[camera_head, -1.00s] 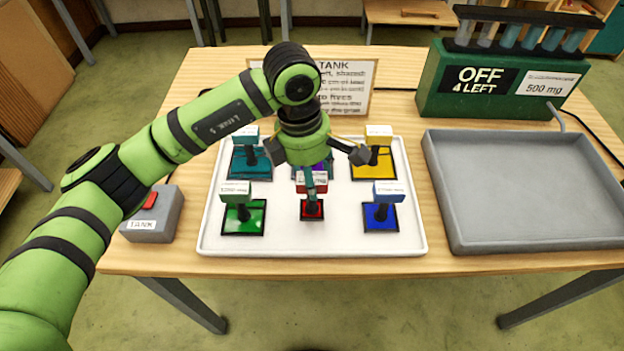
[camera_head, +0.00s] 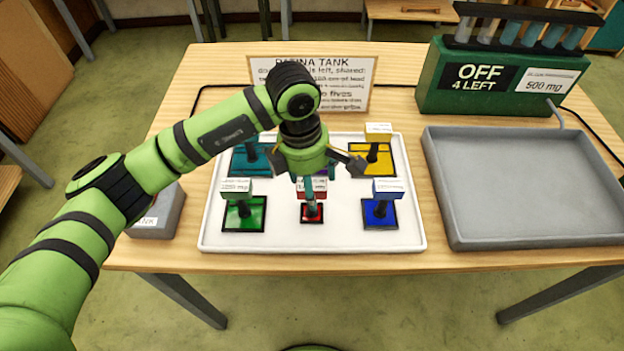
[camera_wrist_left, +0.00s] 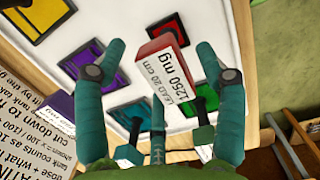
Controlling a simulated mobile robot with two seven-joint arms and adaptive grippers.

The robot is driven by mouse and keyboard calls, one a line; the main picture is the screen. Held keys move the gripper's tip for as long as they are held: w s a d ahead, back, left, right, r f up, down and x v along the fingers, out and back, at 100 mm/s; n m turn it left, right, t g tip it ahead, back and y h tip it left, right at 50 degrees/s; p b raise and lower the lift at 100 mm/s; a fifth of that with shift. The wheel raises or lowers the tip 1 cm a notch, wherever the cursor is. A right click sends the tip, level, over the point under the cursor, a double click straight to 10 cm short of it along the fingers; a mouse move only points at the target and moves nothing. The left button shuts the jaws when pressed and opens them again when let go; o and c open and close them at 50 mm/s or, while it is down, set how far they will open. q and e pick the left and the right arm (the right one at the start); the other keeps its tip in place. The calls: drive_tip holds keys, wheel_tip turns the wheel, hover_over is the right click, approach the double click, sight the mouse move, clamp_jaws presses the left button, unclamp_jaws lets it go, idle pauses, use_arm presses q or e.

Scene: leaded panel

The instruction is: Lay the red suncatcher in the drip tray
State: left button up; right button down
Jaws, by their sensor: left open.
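The red suncatcher (camera_head: 311,212) stands in the front middle of the white tray (camera_head: 290,241), a small red pane with an upright stem and a label block. In the left wrist view its red block (camera_wrist_left: 153,47) reads "LEAD 20 cm 1250 mg". My left gripper (camera_head: 312,188) is open, pointing down over it. In the wrist view its fingers (camera_wrist_left: 160,62) are apart around the block, with visible gaps at the sides. Fingers partly hide the block and stem in the head view. The grey drip tray (camera_head: 455,236) lies empty on the right. My right gripper is not in view.
Green (camera_head: 243,216), blue (camera_head: 380,214), teal (camera_head: 247,160), yellow (camera_head: 378,158) and purple (camera_wrist_left: 88,57) suncatchers stand close around the red one. A green tank (camera_head: 432,85) reading "OFF 4 LEFT" and a sign (camera_head: 350,72) stand behind. A grey button box (camera_head: 160,212) is left.

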use_arm(q)
drive_tip(key=shift+r+p, duration=0.3)
wheel_tip(320, 180, up, 12)
drive_tip(key=a+b, duration=0.1)
drive_tip(key=b, duration=0.3)
drive_tip(key=shift+a+f+b, duration=0.2)
drive_tip(key=shift+a+b, duration=0.05)
drive_tip(key=shift+b, duration=0.1)
drive_tip(key=shift+f, duration=0.1)
